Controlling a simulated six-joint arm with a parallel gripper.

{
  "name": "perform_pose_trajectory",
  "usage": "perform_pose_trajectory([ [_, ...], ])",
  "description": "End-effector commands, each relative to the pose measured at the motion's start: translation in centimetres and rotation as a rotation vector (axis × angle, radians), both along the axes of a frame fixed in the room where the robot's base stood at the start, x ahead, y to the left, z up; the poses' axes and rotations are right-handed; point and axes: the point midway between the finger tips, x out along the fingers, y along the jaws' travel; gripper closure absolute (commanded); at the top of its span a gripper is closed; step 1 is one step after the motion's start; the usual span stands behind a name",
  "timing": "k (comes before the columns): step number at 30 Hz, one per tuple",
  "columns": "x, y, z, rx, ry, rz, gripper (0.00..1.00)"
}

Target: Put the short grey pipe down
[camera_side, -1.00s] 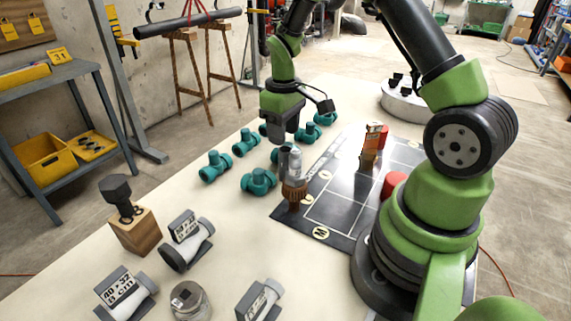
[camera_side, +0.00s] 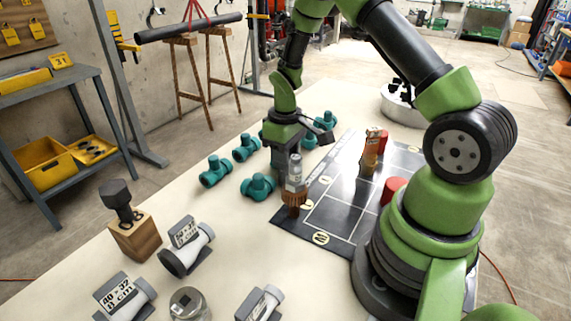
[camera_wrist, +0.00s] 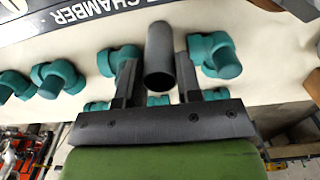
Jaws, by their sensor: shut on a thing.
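The short grey pipe (camera_wrist: 160,58) shows in the wrist view as a dark grey hollow tube between my gripper's two fingers (camera_wrist: 157,75), its open end facing the camera. My gripper is shut on it. The pipe is hard to pick out there against the dark fingers and the bottle. I cannot tell whether its lower end touches the table.
Several teal fittings (camera_side: 258,187) stand close around my gripper. A black marked mat (camera_side: 330,212) lies to the right, with an orange-brown item (camera_side: 371,153) and a red cylinder (camera_side: 393,188). Labelled holders with pale pipes (camera_side: 187,247) and a wooden block (camera_side: 135,236) stand front left.

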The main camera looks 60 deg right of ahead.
Motion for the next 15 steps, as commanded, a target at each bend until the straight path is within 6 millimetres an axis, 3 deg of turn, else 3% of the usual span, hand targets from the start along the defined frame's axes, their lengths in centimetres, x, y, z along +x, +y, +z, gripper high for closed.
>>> perform_pose_trajectory([
  [5,0.1,0.0,1.5,-0.002,-0.005,-0.001,0.94],
  [15,0.1,0.0,8.2,-0.002,-0.006,-0.001,0.94],
])
